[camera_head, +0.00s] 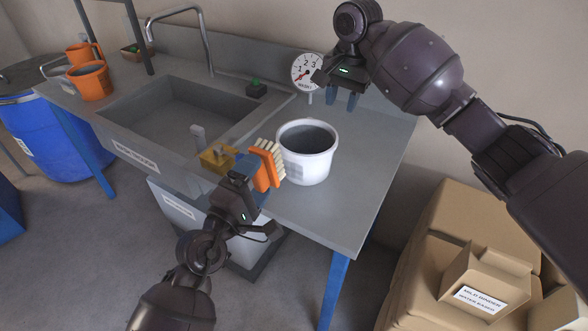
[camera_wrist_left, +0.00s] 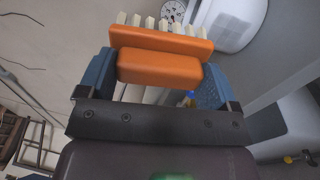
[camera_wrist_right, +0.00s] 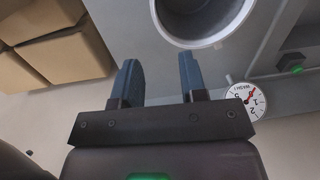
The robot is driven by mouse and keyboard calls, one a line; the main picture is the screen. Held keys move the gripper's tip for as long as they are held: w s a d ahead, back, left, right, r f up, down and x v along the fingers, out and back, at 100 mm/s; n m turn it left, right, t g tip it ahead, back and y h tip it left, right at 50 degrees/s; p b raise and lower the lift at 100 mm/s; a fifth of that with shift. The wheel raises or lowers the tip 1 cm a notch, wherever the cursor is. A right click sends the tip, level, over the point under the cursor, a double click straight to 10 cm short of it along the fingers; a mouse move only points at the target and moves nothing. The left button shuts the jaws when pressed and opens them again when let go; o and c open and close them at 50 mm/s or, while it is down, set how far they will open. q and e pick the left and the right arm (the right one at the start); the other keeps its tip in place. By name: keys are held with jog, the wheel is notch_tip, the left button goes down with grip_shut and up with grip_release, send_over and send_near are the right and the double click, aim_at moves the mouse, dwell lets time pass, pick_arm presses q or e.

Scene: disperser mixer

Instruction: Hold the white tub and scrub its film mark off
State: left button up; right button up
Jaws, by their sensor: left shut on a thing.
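The white tub (camera_head: 307,165) stands upright on the counter to the right of the sink, its open top showing a grey inside. A faint greyish patch, possibly the film mark (camera_head: 294,172), shows on its front left wall. My left gripper (camera_head: 257,170) is shut on an orange brush (camera_head: 265,172) with pale bristles; the bristles face the tub's left side, and I cannot tell whether they touch. My right gripper (camera_head: 344,97) is open and empty above and behind the tub. The tub's rim shows in the right wrist view (camera_wrist_right: 205,40).
A dial gauge (camera_head: 307,70) stands behind the tub, near the right gripper. The sink (camera_head: 180,120) lies to the left with a faucet and a yellow block (camera_head: 217,158) at its front edge. Cardboard boxes (camera_head: 485,280) stand at right. The counter's front right (camera_head: 340,215) is clear.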

pick_arm(q)
jog(key=shift+t, duration=0.3)
jog(key=shift+s+r+p, duration=0.1)
jog(key=shift+r+p, duration=1)
jog(key=shift+r, duration=1.55)
pick_arm(e)
notch_tip(320, 180, up, 3)
jog(key=shift+s+d+r, duration=0.1)
jog(key=shift+s+r, duration=0.05)
jog(key=shift+r, duration=0.05)
pick_arm(q)
jog(key=shift+f, duration=0.1)
pick_arm(e)
jog(key=shift+f, duration=0.1)
